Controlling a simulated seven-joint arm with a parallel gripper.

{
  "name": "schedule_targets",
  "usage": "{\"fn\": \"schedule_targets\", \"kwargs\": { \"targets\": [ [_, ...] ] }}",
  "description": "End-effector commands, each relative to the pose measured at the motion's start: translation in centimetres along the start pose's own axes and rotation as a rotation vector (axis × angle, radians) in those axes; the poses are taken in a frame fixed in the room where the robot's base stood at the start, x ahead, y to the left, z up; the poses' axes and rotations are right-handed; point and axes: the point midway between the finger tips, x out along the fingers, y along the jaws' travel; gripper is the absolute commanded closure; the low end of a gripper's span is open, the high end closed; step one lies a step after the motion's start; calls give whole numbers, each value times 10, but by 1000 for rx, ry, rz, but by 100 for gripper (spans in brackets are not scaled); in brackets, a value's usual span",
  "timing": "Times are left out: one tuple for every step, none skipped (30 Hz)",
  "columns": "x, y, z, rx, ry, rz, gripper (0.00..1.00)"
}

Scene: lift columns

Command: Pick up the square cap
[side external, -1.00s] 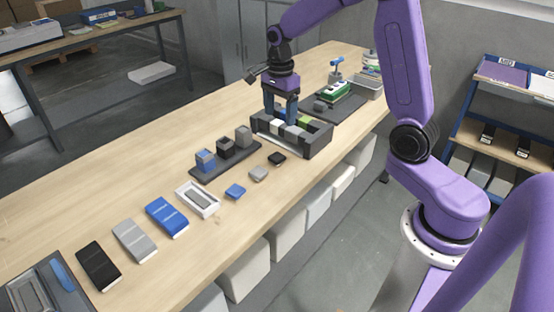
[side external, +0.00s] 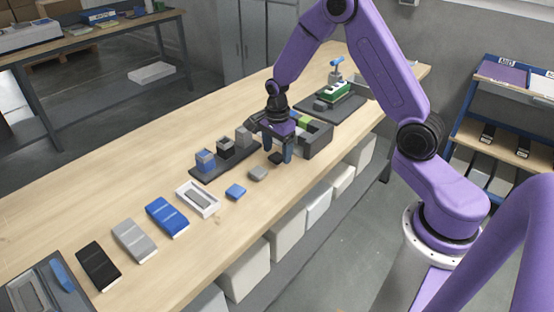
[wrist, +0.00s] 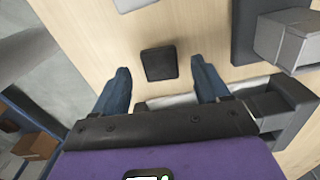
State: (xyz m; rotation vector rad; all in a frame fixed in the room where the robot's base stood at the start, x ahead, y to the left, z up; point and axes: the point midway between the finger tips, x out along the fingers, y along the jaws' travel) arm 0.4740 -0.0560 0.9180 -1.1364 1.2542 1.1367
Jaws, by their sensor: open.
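A black square cap (wrist: 159,63) lies flat on the wooden table, close to its front edge. In the side view it (side external: 275,158) is partly hidden by my fingers. My gripper (side external: 278,153) points down just above the cap, with its blue fingers apart. In the wrist view the cap shows in the gap between the fingertips of my gripper (wrist: 160,68), with bare wood on both sides of it. My gripper is open and empty. A grey cap (side external: 257,174) and a blue cap (side external: 236,191) lie to the left along the same edge.
A dark compartment box (side external: 320,139) stands right behind my gripper. A dark tray (side external: 200,178) with several square columns stands to the left. A white tray (side external: 197,199) and several flat packs lie farther left.

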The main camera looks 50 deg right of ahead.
Motion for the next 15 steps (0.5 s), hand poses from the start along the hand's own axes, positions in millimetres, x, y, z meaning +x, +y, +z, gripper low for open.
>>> {"fn": "schedule_targets", "kwargs": {
  "targets": [
    [7,-1,0,-1,0,3,26],
    [11,0,0,-1,1,4,26],
    [15,0,0,-1,0,3,26],
    [18,0,0,-1,0,2,26],
    [20,0,0,-1,0,2,26],
    [23,0,0,-1,0,2,26],
    [24,-1,0,-1,0,1,26],
    [24,-1,0,-1,0,0,26],
    [25,-1,0,-1,0,0,26],
    [25,-1,0,-1,0,-1,26],
    [25,-1,0,-1,0,-1,26],
    [25,-1,0,-1,0,-1,26],
    [25,-1,0,-1,0,-1,26],
    [25,-1,0,-1,0,-1,26],
    [25,-1,0,-1,0,-1,29]
  ]
}}
